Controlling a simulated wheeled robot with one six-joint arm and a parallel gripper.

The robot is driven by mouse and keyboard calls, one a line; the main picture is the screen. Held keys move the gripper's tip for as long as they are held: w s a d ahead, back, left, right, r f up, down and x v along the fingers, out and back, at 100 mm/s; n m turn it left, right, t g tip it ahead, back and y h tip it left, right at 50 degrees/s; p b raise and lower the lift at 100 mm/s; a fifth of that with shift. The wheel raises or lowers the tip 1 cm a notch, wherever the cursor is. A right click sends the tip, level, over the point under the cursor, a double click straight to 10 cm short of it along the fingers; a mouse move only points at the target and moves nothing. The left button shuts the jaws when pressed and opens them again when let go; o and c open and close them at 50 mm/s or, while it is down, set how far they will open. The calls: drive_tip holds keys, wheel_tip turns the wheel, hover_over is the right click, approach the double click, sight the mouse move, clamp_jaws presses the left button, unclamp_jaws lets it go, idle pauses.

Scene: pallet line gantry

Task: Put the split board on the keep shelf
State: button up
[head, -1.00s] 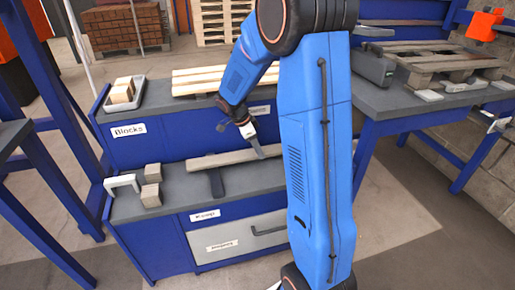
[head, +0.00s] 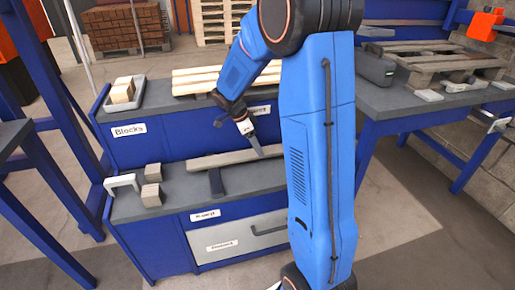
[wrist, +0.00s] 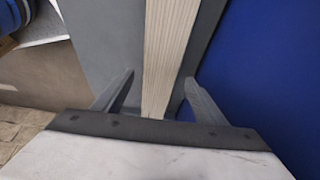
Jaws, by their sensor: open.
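A long weathered grey-brown board (head: 222,158) lies along the lower shelf of the blue bench, its right end hidden behind my arm. In the wrist view the pale, grained board (wrist: 170,50) runs away from the gripper. I see no split in it from here. My gripper (head: 261,153) is at the board near its visible right part. In the wrist view my open gripper (wrist: 157,98) has one finger on each side of the board, with gaps. I cannot tell how far the fingers reach down beside it. Labels on the lower bench front are too blurred to read.
Above stand a tray (head: 137,102) of blocks and pale slats (head: 200,80). A pallet (head: 440,62) lies on the right bench (head: 385,100).

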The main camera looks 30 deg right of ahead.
drive_tip(key=v, duration=0.9)
drive_tip(key=s+a+r+n+t+y, duration=0.1)
drive_tip(key=s+a+r+n, duration=0.15)
drive_tip(key=s, duration=0.25)
drive_tip(key=s+a+r+n+t, duration=0.1)
drive_tip(key=s+r+n, duration=0.2)
drive_tip(key=s, duration=0.1)
drive_tip(key=s+a+n+t+y, duration=0.1)
drive_tip(key=s+a+n, duration=0.3)
drive_tip(key=s+n, duration=0.4)
drive_tip(key=s+a+n+t+y, duration=0.2)
drive_tip(key=s+n, duration=0.5)
drive_tip(key=s, duration=0.7)
drive_tip(key=shift+s+a+r+n+t, duration=0.2)
drive_tip(key=shift+a+n+t, duration=0.25)
drive_tip(key=shift+a, duration=0.6)
